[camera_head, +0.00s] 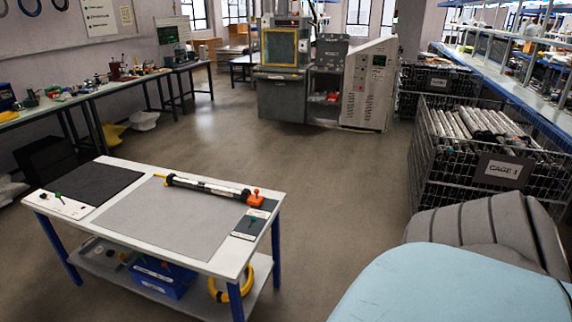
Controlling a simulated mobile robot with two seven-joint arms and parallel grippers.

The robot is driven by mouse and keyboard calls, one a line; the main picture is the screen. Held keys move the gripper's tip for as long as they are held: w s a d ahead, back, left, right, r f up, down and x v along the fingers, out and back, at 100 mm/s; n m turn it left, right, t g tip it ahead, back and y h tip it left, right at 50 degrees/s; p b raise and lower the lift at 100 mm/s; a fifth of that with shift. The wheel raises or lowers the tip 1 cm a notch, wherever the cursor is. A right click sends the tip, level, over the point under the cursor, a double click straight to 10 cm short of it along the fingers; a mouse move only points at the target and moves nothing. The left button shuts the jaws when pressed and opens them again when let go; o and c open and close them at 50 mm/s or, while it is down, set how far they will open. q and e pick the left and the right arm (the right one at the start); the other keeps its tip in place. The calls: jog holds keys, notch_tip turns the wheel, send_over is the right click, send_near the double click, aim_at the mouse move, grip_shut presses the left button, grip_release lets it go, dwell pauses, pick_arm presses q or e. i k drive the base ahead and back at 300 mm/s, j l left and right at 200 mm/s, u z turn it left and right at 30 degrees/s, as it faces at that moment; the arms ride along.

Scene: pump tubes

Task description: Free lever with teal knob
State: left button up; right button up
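A small lever with a teal knob (252,222) stands on a dark plate at the right end of the white workbench (170,262). A black and white pump tube (208,187) lies along the far edge of the bench. Its right end is at an orange-red part with a knob (256,197), just behind the teal knob. Whether the lever is held or blocked is too small to tell. Another green-knobbed lever (59,197) stands on a white plate at the bench's left end. Neither of my grippers is in view.
A blue bin (162,279) and a yellow hose coil (231,289) are on the bench's lower shelf. A wire cage (480,150) full of tubes stands at right. A machine (284,70) and a white cabinet (368,85) stand behind. Floor between is clear.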

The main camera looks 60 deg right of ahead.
aim_at(253, 218)
jog(key=z, duration=1.55)
jog(key=i+j+u, duration=0.1)
jog(key=i+u, duration=0.2)
jog(key=i, duration=0.4)
jog(key=i+l+u, duration=0.1)
jog(key=i+u, duration=0.2)
jog(key=i, duration=0.4)
